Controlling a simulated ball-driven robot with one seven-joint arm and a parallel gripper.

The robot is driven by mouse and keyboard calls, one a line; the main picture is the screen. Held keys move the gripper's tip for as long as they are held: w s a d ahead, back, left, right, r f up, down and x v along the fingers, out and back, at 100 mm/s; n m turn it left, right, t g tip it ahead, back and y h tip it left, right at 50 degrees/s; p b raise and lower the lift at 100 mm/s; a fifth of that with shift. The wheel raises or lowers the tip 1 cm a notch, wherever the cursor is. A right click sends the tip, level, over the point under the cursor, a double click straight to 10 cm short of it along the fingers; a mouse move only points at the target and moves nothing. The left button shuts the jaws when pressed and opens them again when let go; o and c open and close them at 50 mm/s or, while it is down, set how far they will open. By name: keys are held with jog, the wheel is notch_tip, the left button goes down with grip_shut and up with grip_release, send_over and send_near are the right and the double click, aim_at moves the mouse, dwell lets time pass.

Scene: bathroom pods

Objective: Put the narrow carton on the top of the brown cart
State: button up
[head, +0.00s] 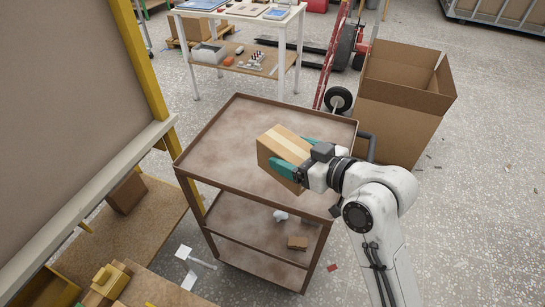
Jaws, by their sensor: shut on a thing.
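The brown cart (235,130) stands in the middle of the head view, its top bare apart from what my gripper holds over it. My gripper (295,158) has teal fingers and is shut on the narrow carton (278,148), a tan box with a paler strip along it. The carton is tilted and appears over the right part of the cart top. I cannot tell whether it touches the surface. The fingers and wrist hide part of the carton and the cart's right front corner.
A large open cardboard box (400,110) and a red hand truck (333,65) stand behind right. A white table (245,20) is at the back. A yellow-framed rack (145,60) is close on the left.

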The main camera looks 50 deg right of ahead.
jog(key=w+b, duration=0.1)
jog(key=b, duration=0.1)
jog(key=w+d+f+b, duration=0.1)
jog(key=shift+w+d+f+b, duration=0.1)
jog(key=shift+f+b, duration=0.2)
jog(key=shift+b, duration=0.1)
jog(key=w+d, duration=0.1)
jog(key=w, duration=0.1)
jog(key=w+d+f+b, duration=0.1)
jog(key=w, duration=0.1)
jog(key=shift+d+f, duration=0.15)
jog(key=shift+f, duration=0.05)
jog(key=shift+w+d+f, duration=0.4)
jog(key=shift+w+f, duration=0.3)
jog(key=shift+f, duration=0.8)
jog(key=shift+w+d+f, duration=0.35)
jog(key=shift+w+f, duration=0.35)
jog(key=shift+f, duration=0.75)
jog(key=shift+w+d+f, duration=0.4)
jog(key=shift+w+f, duration=0.3)
jog(key=shift+f, duration=0.8)
jog(key=shift+f, duration=0.2)
jog(key=o, duration=1.3)
jog(key=shift+c, duration=0.2)
